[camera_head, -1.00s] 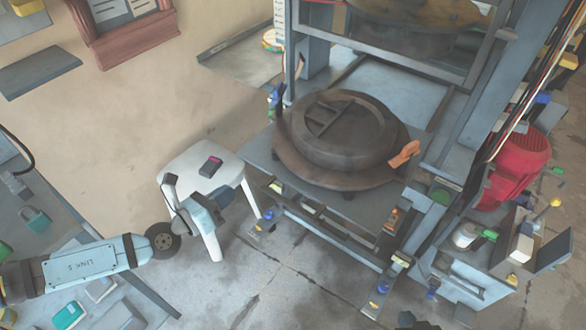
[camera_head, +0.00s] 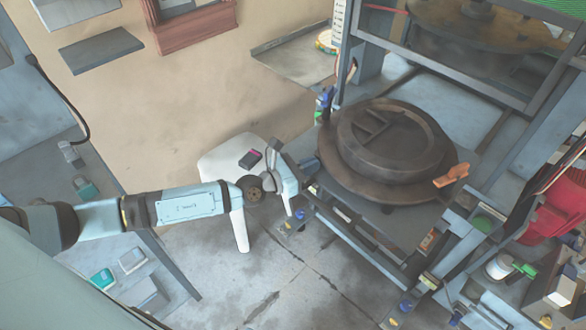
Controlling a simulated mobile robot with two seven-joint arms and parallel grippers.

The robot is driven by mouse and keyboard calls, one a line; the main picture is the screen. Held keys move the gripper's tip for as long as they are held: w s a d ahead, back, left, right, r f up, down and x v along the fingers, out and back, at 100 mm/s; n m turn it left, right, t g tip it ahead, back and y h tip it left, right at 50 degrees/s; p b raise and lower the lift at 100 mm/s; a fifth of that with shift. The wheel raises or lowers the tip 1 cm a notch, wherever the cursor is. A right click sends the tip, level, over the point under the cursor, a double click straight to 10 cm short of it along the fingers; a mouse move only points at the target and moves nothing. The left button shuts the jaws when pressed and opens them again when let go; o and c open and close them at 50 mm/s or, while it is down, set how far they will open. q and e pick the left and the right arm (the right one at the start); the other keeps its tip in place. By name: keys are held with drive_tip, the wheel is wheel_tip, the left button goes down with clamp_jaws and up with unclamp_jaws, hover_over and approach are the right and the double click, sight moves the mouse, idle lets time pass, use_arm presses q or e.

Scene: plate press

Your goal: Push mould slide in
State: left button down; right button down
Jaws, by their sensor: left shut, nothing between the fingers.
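The mould slide carries a dark round mould (camera_head: 391,140) on a wide brown disc (camera_head: 345,185). It sits out on the front of the press frame, with an orange handle (camera_head: 452,176) at its right edge. My left gripper (camera_head: 306,170) is just left of the slide's front left edge, shut and empty. Whether its fingertips touch the slide's edge I cannot tell. My right gripper is out of view.
A white stool (camera_head: 225,160) with a dark, pink-marked device (camera_head: 250,159) on it stands behind my left wrist. A red motor (camera_head: 560,210) and a cluttered cart (camera_head: 520,290) stand right of the press.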

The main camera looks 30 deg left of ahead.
use_arm(q)
drive_tip(key=shift+w+d, duration=0.4)
drive_tip(key=shift+w, duration=0.15)
